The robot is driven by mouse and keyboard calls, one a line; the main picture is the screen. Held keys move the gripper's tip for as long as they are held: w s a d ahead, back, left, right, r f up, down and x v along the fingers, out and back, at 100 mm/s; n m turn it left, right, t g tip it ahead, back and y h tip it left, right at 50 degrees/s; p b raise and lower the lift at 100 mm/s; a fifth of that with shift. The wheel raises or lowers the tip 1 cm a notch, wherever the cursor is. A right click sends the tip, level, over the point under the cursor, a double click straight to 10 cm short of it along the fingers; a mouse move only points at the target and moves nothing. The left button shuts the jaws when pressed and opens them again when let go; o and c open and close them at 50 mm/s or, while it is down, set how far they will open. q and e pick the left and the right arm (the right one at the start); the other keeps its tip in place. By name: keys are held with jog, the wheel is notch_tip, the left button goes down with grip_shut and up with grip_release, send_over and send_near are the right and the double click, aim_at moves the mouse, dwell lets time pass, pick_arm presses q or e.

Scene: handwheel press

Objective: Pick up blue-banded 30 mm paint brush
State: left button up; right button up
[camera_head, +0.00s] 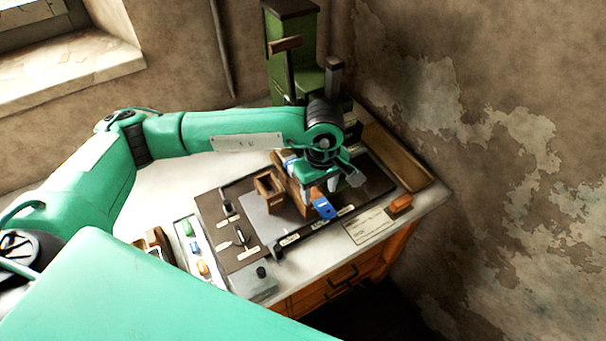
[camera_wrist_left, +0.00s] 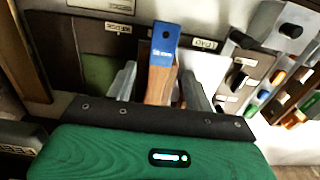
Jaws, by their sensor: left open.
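The blue-banded paint brush (camera_head: 323,208) shows in the head view just below my left gripper, over the dark board on the bench. In the left wrist view its blue end (camera_wrist_left: 165,45) carries a small white label, and its wooden part runs down toward my gripper. My left gripper (camera_head: 338,186) is open above the brush. In the left wrist view its two grey fingers (camera_wrist_left: 160,86) stand on either side of the wooden part, with gaps visible. The brush's lower end is hidden behind the gripper body. My right gripper is not in view.
A small open wooden box (camera_head: 268,190) stands left of the gripper on the board. A green press (camera_head: 290,65) rises behind. A strip with coloured pieces (camera_head: 196,250) and a grey box with a black knob (camera_head: 253,284) sit toward the front. An orange block (camera_head: 400,204) lies right.

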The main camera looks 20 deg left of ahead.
pick_arm(q)
jog(key=shift+f, duration=1.35)
grip_shut()
jog(key=shift+r, duration=0.15)
